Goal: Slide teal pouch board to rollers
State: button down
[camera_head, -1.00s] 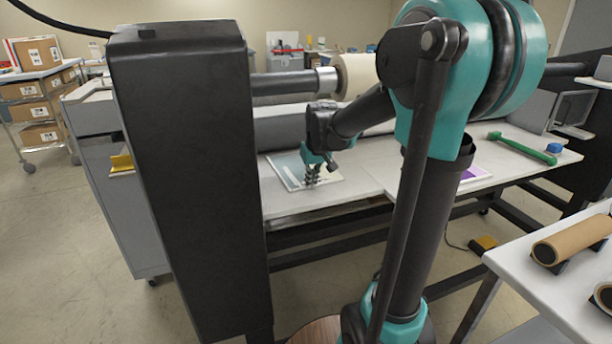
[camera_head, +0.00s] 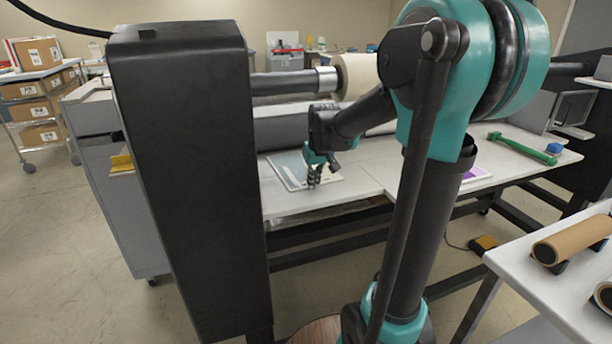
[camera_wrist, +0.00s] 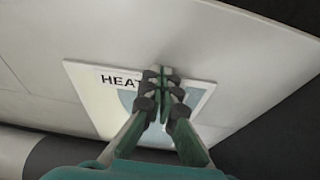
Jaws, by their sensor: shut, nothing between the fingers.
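The teal pouch board (camera_head: 286,172) lies flat on the laminator's white feed table, in front of the dark roller (camera_head: 283,131). In the wrist view the board (camera_wrist: 97,109) shows a pale border, a teal shape and dark letters reading "HEAT", the rest hidden by my fingers. My gripper (camera_head: 314,184) points down over the right part of the board with its fingers closed together and empty. In the wrist view the fingertips (camera_wrist: 164,75) are over the board near its edge away from the roller; whether they touch it I cannot tell.
A green-handled tool (camera_head: 522,148) and a blue item (camera_head: 554,148) lie on the table's right end. A purple sheet (camera_head: 475,173) lies partly behind my arm. A side table with a brown roll (camera_head: 573,238) stands at front right. The table between board and purple sheet looks clear.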

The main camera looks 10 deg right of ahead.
jog(key=shift+w+a, duration=0.15)
jog(key=shift+w, duration=0.65)
jog(key=shift+w+a, duration=0.15)
jog(key=shift+w, duration=0.6)
jog(key=shift+s, duration=0.3)
dwell(0.5)
jog(key=shift+d, duration=0.2)
jog(key=shift+w+d, duration=0.15)
jog(key=shift+d, duration=0.25)
jog(key=shift+w+a, duration=0.2)
jog(key=shift+w, duration=0.65)
jog(key=shift+w+a, duration=0.15)
jog(key=shift+w, duration=0.7)
dwell(0.4)
jog(key=shift+s+d, duration=0.1)
jog(key=shift+s, duration=0.5)
dwell(0.6)
jog(key=shift+v, duration=3.15)
jog(key=shift+s, duration=0.1)
